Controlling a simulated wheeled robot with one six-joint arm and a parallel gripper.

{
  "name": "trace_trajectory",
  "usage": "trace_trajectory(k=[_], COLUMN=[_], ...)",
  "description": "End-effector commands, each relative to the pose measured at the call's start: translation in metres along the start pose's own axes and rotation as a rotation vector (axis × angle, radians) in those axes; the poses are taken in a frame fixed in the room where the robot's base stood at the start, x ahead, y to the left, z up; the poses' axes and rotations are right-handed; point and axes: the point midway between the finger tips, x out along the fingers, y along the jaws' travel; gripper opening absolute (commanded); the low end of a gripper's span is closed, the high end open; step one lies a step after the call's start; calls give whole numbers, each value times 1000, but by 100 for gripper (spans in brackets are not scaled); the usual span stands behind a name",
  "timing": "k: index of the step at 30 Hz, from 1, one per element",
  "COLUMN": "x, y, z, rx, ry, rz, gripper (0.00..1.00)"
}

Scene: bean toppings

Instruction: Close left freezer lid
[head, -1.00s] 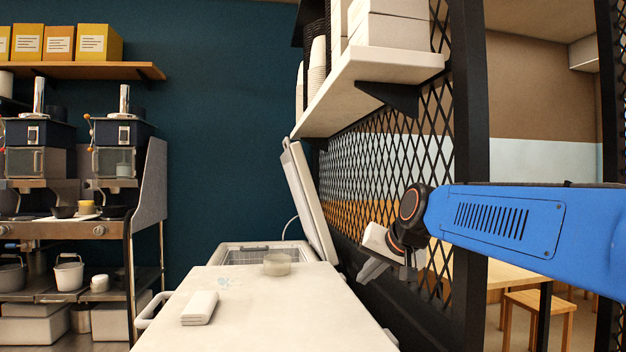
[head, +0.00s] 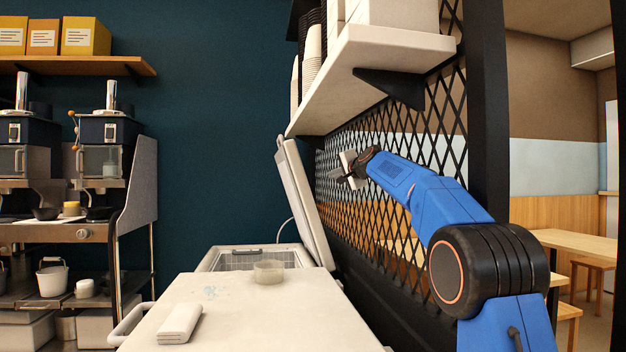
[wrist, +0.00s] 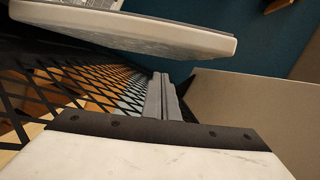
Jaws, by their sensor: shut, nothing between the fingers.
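The white freezer lid (head: 301,200) stands open in the head view, raised steeply and leaning to the left toward its top, at the right side of the far freezer (head: 208,262). A wire basket (head: 258,259) shows in the freezer's opening. My gripper (head: 337,174) is shut and empty, to the right of the lid near the lattice, with its fingers pointing left. In the wrist view the shut fingers (wrist: 163,98) are in the middle, and the lid (wrist: 130,32) crosses the top, with a visible gap to the fingers.
A black lattice partition (head: 390,210) runs along the right. A white shelf (head: 375,62) with cups and boxes hangs above my arm.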

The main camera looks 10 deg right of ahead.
Motion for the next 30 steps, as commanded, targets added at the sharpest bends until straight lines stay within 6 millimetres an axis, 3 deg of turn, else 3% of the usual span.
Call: trace_trajectory(k=[11,30], x=[26,94], y=[-5,-6], z=[-10,-10], rx=[31,29], ry=[13,13], rz=[-26,-26], gripper=[0,0])
